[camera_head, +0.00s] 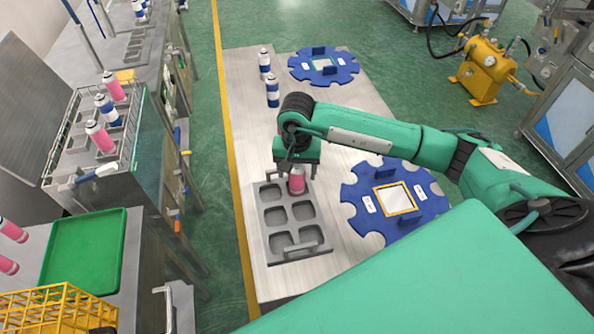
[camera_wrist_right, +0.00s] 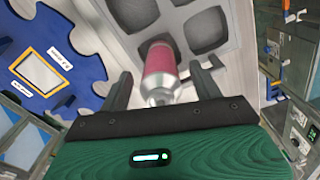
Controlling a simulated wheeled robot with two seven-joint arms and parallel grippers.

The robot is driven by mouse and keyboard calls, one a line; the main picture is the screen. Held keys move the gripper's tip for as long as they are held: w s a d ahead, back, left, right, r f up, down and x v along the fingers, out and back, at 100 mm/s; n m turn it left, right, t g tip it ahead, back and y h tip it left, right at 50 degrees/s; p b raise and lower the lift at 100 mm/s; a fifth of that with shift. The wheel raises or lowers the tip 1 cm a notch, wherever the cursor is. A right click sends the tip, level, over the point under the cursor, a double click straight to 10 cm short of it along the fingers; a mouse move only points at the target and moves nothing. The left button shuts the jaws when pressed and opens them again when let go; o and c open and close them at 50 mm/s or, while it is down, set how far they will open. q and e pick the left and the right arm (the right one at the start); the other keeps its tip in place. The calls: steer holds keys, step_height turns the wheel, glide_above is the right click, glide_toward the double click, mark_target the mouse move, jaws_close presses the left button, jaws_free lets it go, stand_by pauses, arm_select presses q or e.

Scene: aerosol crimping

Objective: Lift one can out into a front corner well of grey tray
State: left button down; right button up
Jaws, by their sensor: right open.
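The grey tray (camera_head: 295,254) lies on the steel table, with two columns of wells and a handle at each end. One pink can (camera_head: 297,184) with a silver top stands in the far right well in the head view; the other wells that I can see are empty. My right gripper (camera_head: 297,168) is above this can, pointing down and hiding part of it. In the right wrist view the pink can (camera_wrist_right: 160,65) is between the two fingers of the open right gripper (camera_wrist_right: 162,85), with a gap on each side. My left gripper is not in view.
A blue notched disc (camera_head: 431,200) lies right of the tray; another blue disc (camera_head: 342,68) is at the table's far end. Two blue-and-white cans (camera_head: 272,91) stand near the far left edge. A wire rack (camera_head: 120,141) with cans stands on the left bench.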

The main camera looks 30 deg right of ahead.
step_height(320, 180, up, 12)
steer(key=b, duration=0.3)
steer(key=shift+r, duration=0.6)
steer(key=shift+f, duration=0.1)
